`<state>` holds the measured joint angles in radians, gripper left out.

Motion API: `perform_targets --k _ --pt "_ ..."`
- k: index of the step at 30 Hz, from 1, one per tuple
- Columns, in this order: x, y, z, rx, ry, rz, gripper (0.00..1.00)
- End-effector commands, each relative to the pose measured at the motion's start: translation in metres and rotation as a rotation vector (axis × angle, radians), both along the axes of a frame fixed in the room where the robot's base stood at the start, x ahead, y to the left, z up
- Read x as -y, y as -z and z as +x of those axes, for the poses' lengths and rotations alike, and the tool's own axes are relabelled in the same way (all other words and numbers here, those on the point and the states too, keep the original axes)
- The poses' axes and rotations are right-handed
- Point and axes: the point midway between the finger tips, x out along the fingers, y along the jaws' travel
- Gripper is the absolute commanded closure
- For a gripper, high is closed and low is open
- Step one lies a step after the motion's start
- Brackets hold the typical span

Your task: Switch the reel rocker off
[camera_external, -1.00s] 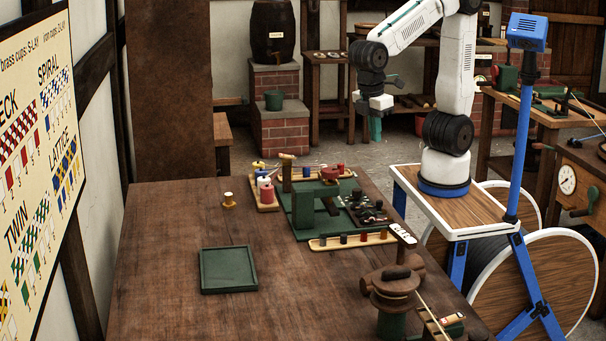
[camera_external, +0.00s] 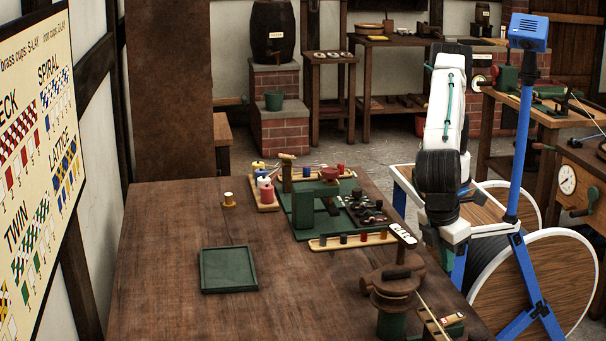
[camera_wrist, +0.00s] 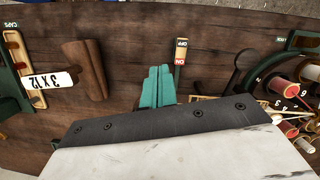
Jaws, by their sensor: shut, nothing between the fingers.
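A small narrow switch plate, which looks like the reel rocker (camera_wrist: 180,51), shows in the wrist view with cream and red parts and small ON and OFF lettering. It sits on the brown wooden surface just above and right of my fingertips. I cannot tell which side of it is pressed. My gripper (camera_wrist: 158,72) shows in the wrist view as two teal fingers shut together with nothing between them. The fingers appear apart from the rocker, though the height gap is hard to judge. In the external view the gripper is mostly hidden low behind my arm, at the table's right edge.
A brown wooden cylinder (camera_wrist: 86,70) and a white 3 X 12 tag (camera_wrist: 49,79) lie left of my fingers. Thread spools (camera_wrist: 284,92) crowd the right. In the external view a green tray (camera_external: 229,270) lies on the table, with bare wood around it.

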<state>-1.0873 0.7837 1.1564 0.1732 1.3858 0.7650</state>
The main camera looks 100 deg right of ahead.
Motion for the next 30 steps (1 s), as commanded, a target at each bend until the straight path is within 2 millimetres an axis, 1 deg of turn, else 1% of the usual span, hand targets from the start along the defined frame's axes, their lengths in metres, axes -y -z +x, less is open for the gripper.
perform_targets --k 1,2,3,4,5,10,19,23,25,29,30 --pt "-0.017 -0.003 0.002 0.006 0.046 0.011 1.0" --pt "-0.023 -0.008 0.006 0.01 0.081 0.019 1.0" --pt "-0.031 -0.022 0.01 0.019 0.127 0.035 1.0" --pt "-0.035 -0.032 0.011 0.023 0.16 0.045 1.0" --pt "-0.037 -0.037 0.011 0.023 0.188 0.046 1.0" --pt "-0.035 -0.036 0.009 0.018 0.272 0.016 1.0" --pt "-0.034 -0.037 0.01 0.019 0.277 0.015 1.0" --pt "-0.034 -0.032 0.008 0.019 0.277 0.014 1.0" --pt "-0.034 -0.025 0.007 0.019 0.277 0.014 1.0" --pt "-0.033 -0.003 0.002 0.018 0.277 0.012 1.0" --pt "-0.034 0.005 0.0 0.018 0.276 0.013 1.0"
